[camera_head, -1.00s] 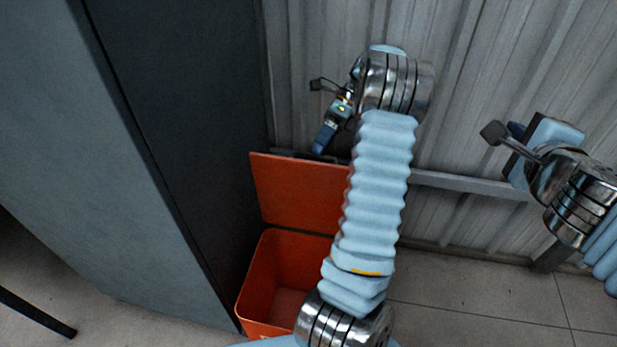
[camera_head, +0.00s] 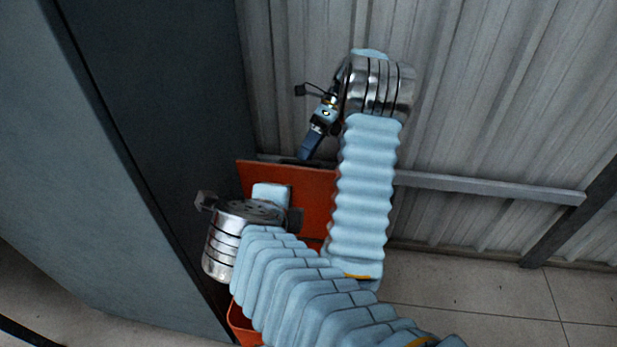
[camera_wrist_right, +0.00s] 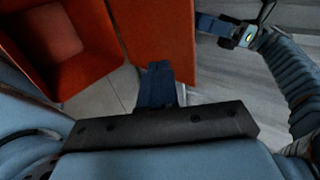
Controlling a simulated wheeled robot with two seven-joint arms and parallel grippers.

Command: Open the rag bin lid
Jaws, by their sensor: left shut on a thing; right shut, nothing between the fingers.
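The orange-red rag bin (camera_head: 240,325) stands beside the cabinet, mostly hidden by my right arm. Its open inside shows in the right wrist view (camera_wrist_right: 60,45). The lid (camera_head: 312,195) stands raised at the bin's wall side; it also shows in the right wrist view (camera_wrist_right: 160,40). My left gripper (camera_head: 308,148) is shut on the lid's top edge; in the right wrist view its blue fingers (camera_wrist_right: 212,25) meet the lid's edge. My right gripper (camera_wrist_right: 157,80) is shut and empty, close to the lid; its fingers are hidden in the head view.
A tall grey-blue cabinet (camera_head: 140,180) stands close on the left. A corrugated metal wall (camera_head: 470,100) with a horizontal rail (camera_head: 480,190) is behind the bin. The tiled floor (camera_head: 470,290) on the right is clear.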

